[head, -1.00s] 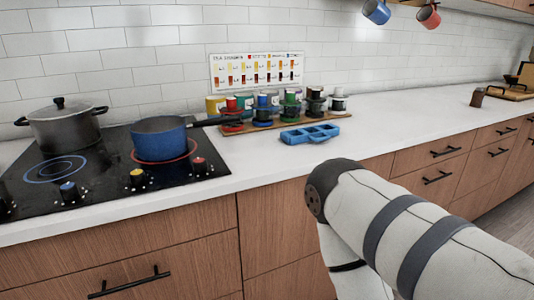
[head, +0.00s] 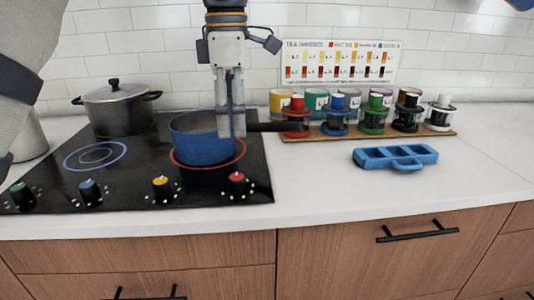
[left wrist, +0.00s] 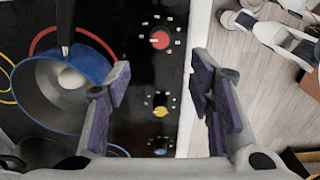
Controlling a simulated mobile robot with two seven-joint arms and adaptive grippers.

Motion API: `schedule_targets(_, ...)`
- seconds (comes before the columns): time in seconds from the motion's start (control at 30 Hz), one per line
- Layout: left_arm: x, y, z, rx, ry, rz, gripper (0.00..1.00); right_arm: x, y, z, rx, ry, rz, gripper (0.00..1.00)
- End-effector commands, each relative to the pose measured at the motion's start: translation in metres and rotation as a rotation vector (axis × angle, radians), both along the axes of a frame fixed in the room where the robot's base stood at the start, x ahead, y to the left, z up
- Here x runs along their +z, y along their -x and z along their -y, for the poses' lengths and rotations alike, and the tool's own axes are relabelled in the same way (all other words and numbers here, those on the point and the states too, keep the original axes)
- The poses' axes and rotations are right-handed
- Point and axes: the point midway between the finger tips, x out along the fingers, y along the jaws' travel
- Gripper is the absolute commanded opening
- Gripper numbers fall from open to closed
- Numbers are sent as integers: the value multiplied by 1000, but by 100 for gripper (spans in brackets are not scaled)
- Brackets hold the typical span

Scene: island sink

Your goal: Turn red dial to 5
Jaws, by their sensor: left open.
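The red dial (head: 237,184) is at the front right of the black cooktop (head: 120,197). The left wrist view also shows the red dial (left wrist: 160,40), but its marks are too small to read. My left gripper (head: 230,132) points down over the right part of the blue pot (head: 198,148), behind the red dial in the head view. In the left wrist view its fingers (left wrist: 160,74) are wide apart and empty. The red dial lies beyond and between the fingertips there, apart from them. My right gripper is in neither view now.
Yellow (head: 162,187), blue (head: 90,191) and green (head: 21,196) dials line the cooktop's front. A grey lidded pot (head: 118,110) stands behind. The blue pot's handle (head: 275,127) points right towards the cup board (head: 345,136). A blue tray (head: 397,158) lies on the counter.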

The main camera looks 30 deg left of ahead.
Motion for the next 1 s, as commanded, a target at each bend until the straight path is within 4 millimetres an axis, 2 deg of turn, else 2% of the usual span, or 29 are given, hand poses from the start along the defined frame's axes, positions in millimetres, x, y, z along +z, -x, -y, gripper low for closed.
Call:
schedule_targets(0.07, 0, 1, 0, 2, 0, 0, 49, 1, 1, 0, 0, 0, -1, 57)
schedule_targets(0.17, -11, 1, 0, 2, 1, -2, 49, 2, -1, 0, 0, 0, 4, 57)
schedule_targets(0.43, -78, 2, 0, 1, 1, -2, 49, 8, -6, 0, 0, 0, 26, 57)
schedule_targets(0.6, -109, 1, 0, 1, 2, 1, 49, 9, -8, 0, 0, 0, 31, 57)
schedule_targets(0.73, -119, 1, 0, 1, 1, 2, 49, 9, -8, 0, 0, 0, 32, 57)
schedule_targets(0.97, -120, 1, 0, 1, 0, 1, 49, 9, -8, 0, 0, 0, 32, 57)
schedule_targets(1.0, -120, 1, 0, 1, 0, 1, 42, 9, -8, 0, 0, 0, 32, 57)
